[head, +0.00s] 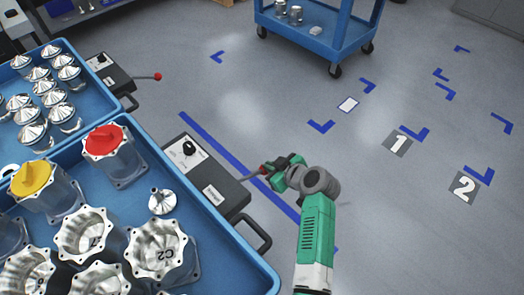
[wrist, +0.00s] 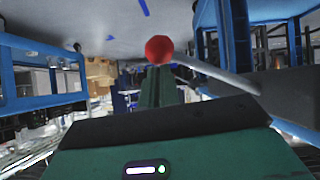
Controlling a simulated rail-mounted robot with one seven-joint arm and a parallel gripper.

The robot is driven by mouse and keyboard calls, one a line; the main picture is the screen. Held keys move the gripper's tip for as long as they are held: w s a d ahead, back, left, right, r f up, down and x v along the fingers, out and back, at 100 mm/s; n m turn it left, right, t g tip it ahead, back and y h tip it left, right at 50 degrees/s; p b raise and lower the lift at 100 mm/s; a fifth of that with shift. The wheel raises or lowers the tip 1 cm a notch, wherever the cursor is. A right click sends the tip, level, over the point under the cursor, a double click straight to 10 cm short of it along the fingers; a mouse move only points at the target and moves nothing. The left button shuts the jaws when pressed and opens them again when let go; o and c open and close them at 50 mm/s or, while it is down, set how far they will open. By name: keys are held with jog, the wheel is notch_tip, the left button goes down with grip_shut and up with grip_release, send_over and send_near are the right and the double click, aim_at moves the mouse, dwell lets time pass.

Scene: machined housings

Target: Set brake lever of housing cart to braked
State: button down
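The housing cart (head: 262,268) is the blue tray cart at the lower left, holding clear-walled metal housings. A grey control box (head: 196,172) with a black dial is on its right side. The brake lever is a thin rod with a red ball knob (head: 263,169) reaching out from this box. My gripper (head: 272,174) is at the knob. In the wrist view the red knob (wrist: 159,49) sits at the tips of my green fingers (wrist: 157,88), with the lever rod (wrist: 215,75) running right. Contact and finger gap are unclear.
Another blue cart (head: 112,103) with metal cones stands at the upper left, with its own red-knobbed lever (head: 158,76). A blue cart (head: 315,38) stands at the back. Blue floor marks and number plates 1 (head: 397,144) and 2 (head: 464,187) lie on open floor at right.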

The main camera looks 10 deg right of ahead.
jog(key=shift+s+f, duration=0.15)
jog(key=shift+f, duration=0.35)
jog(key=s+d+r+p, duration=0.4)
jog(key=s+r+p, duration=0.3)
jog(key=r, duration=0.3)
jog(key=shift+d+r, duration=0.3)
jog(key=shift+r, duration=0.05)
